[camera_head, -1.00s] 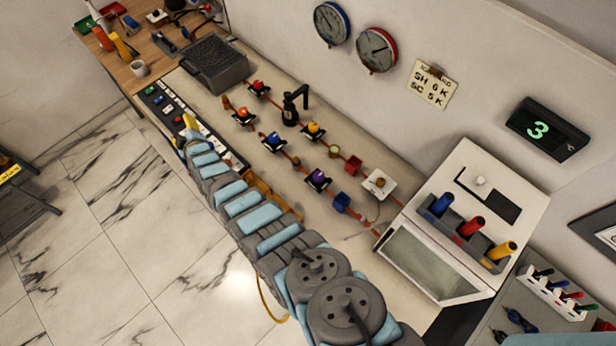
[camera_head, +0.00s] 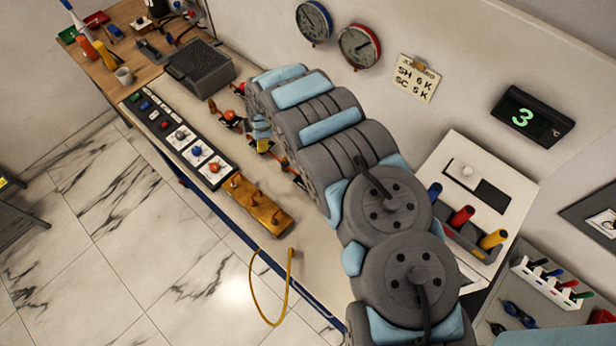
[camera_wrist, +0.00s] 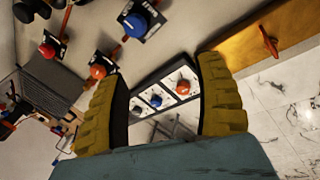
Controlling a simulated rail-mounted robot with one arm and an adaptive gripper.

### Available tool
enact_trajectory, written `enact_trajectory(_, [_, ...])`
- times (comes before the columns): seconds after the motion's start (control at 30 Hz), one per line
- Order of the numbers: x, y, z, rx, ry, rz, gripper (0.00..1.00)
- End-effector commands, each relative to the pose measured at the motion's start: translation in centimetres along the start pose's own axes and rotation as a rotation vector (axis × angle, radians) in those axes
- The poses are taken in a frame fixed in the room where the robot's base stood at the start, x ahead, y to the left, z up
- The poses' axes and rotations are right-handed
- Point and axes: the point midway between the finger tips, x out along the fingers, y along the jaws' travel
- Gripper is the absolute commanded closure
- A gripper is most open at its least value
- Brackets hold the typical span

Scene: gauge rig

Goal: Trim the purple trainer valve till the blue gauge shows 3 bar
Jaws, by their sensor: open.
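The purple trainer valve is in neither current view; my arm covers that part of the bench in the head view. The blue-rimmed gauge (camera_head: 314,22) hangs on the wall at the upper middle; its needle is too small to read surely. My gripper (camera_wrist: 160,105) is open and empty in the wrist view, its two yellow fingers apart. In the head view a yellow fingertip (camera_head: 264,146) shows below my arm, over the valve area. A blue-knobbed valve (camera_wrist: 136,22) lies beyond the fingers in the wrist view.
Other valves stand close by, orange (camera_wrist: 97,72) and red (camera_wrist: 47,50). A knob panel (camera_head: 195,150) and a brass block (camera_head: 257,204) line the bench's front edge. A red-rimmed gauge (camera_head: 360,46) and a display reading 3 (camera_head: 533,117) are on the wall.

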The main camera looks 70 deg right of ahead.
Motion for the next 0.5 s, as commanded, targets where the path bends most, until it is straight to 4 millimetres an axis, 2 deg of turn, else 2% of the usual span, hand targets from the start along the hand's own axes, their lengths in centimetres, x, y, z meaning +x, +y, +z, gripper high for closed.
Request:
enact_trajectory(0.03, [-1.1, -0.8, 2.2, -0.011, -0.023, -0.041, 0.31])
enact_trajectory(0.2, [-4.6, -4.7, 7.7, -0.049, -0.076, -0.19, 0.31])
enact_trajectory(0.33, [-6.7, -7.0, 10.5, -0.06, -0.096, -0.272, 0.31])
enact_trajectory(0.5, [-8.0, -8.3, 12.0, -0.067, -0.104, -0.319, 0.31])
